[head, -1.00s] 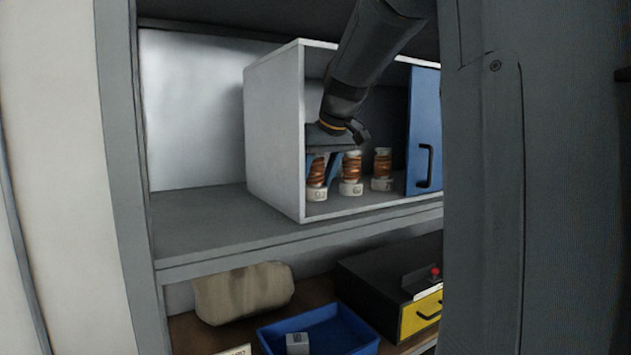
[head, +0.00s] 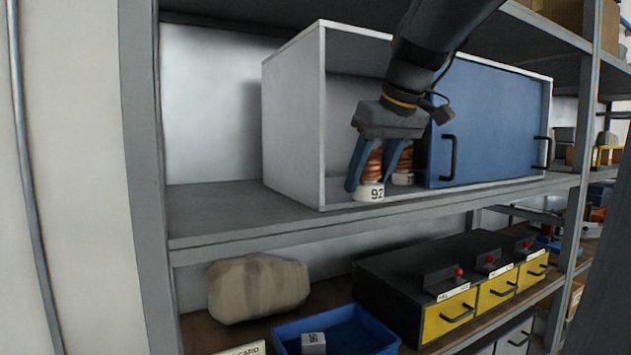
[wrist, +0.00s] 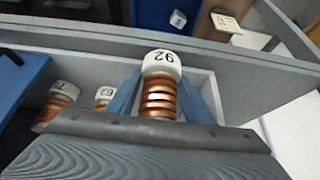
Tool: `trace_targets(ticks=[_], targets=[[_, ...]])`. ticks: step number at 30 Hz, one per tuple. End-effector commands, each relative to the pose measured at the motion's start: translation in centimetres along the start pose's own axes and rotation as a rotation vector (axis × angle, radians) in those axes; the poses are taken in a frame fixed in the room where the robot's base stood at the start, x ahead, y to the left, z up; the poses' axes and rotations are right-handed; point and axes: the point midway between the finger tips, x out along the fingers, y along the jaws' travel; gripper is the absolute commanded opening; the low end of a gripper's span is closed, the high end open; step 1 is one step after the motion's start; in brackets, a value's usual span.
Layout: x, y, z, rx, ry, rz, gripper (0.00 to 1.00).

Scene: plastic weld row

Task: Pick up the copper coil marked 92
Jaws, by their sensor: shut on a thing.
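The copper coil marked 92 (head: 370,192) has a white base with black digits and copper windings. My gripper (head: 370,180) is shut on it, one blue finger on each side, at the cabinet's front opening. I cannot tell whether its base touches the cabinet floor. In the wrist view the coil (wrist: 160,92) stands between the fingers (wrist: 158,100), its number readable. A second coil (head: 403,178) is partly hidden behind the right finger. The wrist view shows two other coils at left, one (wrist: 62,92) with a partly readable number and one (wrist: 104,95) half hidden by my gripper.
The white cabinet (head: 292,115) has a blue sliding door (head: 490,125) with black handles close to the right of my gripper. The shelf (head: 220,212) left of the cabinet is clear. Below are a blue tray (head: 378,335) holding a small block, a beige bundle (head: 258,288) and yellow drawers (head: 450,315).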

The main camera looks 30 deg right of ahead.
Motion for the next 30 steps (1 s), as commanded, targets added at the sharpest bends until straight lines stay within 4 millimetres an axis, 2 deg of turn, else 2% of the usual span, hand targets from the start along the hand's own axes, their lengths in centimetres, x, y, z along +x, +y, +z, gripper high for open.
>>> trace_targets(ticks=[4,30], targets=[[-1.8,0.0,2.4,0.003,0.000,-0.001,0.11],[-2.5,0.0,4.3,0.000,0.001,-0.001,0.11]])
